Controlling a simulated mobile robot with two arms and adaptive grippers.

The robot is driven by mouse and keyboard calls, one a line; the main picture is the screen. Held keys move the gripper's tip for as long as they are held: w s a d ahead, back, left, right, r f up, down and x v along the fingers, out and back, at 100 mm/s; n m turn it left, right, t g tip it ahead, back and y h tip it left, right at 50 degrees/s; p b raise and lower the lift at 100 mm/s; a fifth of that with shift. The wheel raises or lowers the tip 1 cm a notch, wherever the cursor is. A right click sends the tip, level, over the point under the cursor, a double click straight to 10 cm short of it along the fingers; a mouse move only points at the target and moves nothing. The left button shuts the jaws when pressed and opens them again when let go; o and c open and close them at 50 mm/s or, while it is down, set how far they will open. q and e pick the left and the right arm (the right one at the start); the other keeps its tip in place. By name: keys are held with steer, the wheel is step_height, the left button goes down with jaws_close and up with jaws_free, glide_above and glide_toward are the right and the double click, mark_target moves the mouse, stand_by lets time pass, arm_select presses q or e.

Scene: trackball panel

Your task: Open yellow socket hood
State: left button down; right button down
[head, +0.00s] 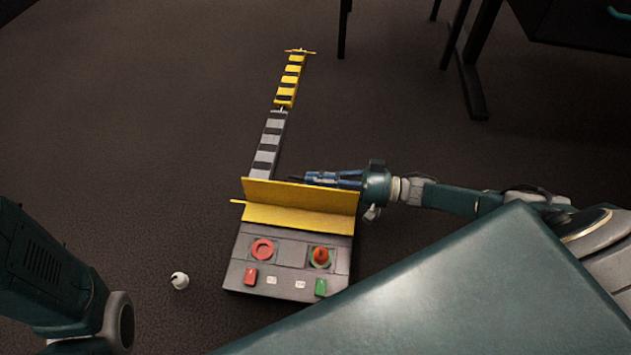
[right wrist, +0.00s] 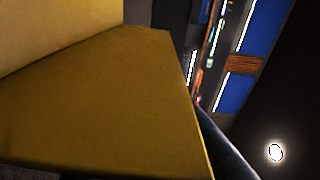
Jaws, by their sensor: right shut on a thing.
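The yellow socket hood (head: 300,216) is at the far end of the dark control panel (head: 290,252). It shows as two yellow faces meeting at an angle, the far one tilted up, with a thin yellow tab at its left. My right gripper (head: 297,179) reaches in from the right, just behind the hood's far edge. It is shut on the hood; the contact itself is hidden. In the right wrist view the yellow hood (right wrist: 105,100) fills the left and middle, very close. My left arm shows at the lower left, but its gripper is out of view.
The panel carries a red ring (head: 262,249), a red-orange knob (head: 320,256), a red switch (head: 251,276) and a green switch (head: 321,287). A striped strip (head: 267,146) runs away behind it. A white ball-like object (head: 180,280) lies left. Dark furniture legs stand at the back right.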

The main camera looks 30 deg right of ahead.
steer(key=shift+w+d+f, duration=0.15)
steer(key=shift+d+f, duration=0.05)
steer(key=shift+f, duration=0.25)
steer(key=c, duration=1.9)
jaws_free()
steer(key=v, duration=1.2)
